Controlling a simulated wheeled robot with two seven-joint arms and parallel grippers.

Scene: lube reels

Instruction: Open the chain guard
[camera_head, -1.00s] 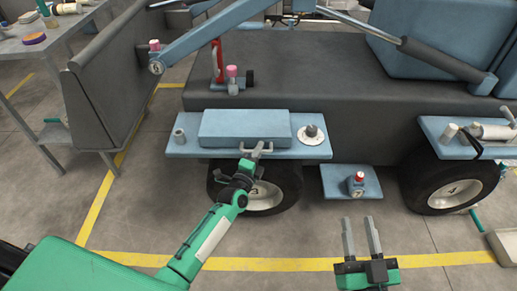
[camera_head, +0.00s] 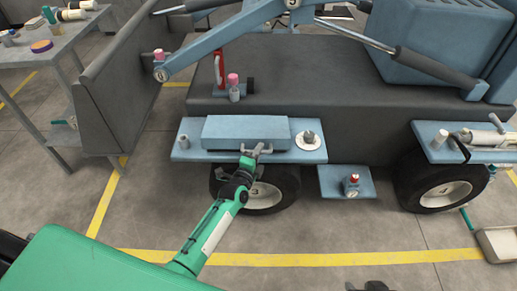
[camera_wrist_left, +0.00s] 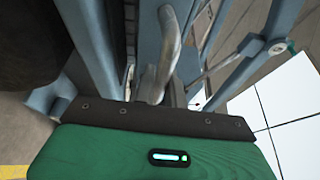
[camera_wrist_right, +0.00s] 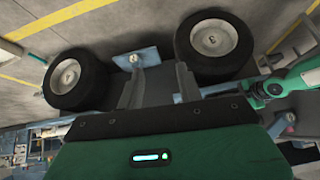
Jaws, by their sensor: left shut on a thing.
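The chain guard appears to be the blue box-shaped cover (camera_head: 247,128) on the blue side shelf (camera_head: 186,155) above a wheel, closed, with a grey handle on its front. My left gripper (camera_head: 256,150) is shut on this handle. In the left wrist view the curved grey handle (camera_wrist_left: 170,45) runs down between my fingers. My right gripper (camera_wrist_right: 160,78) is open and empty in the right wrist view, with its two fingers apart. In the head view only a bit of it shows at the bottom edge.
A white disc with a grey knob (camera_head: 308,140) sits right of the cover, and a grey cylinder (camera_head: 184,141) left of it. A lower blue step (camera_head: 335,187) holds a red-topped fitting (camera_head: 351,182). Wheels stand below. The floor in front is clear.

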